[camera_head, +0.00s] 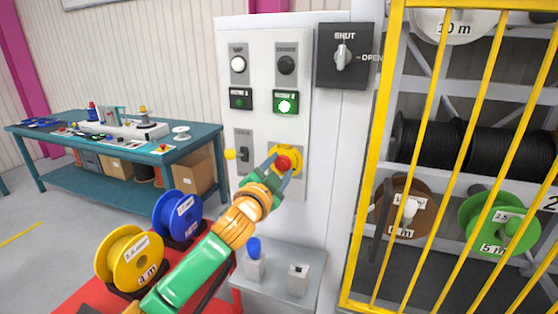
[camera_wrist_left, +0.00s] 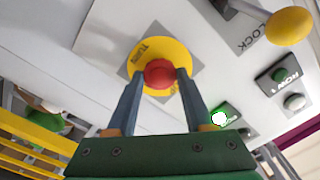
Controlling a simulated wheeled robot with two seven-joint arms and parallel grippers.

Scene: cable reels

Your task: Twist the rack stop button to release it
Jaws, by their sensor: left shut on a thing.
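The rack stop button is a red knob (camera_head: 283,162) on a round yellow plate (camera_head: 297,157), set on the white control panel (camera_head: 296,60). My left gripper (camera_head: 281,170) reaches it from below left. In the left wrist view the red knob (camera_wrist_left: 159,73) sits between the two finger ends of the left gripper (camera_wrist_left: 159,78), which is shut on it. The yellow plate (camera_wrist_left: 148,50) there carries the word TURN, seen tilted. My right gripper is not in view.
A lever with a yellow ball (camera_head: 229,155) is just left of the button. Above are a lit green lamp (camera_head: 285,106) and a SHUT/OPEN switch (camera_head: 343,56). A yellow barred gate (camera_head: 378,120) fronts the reel rack on the right. Yellow (camera_head: 129,257) and blue (camera_head: 178,214) reels stand lower left.

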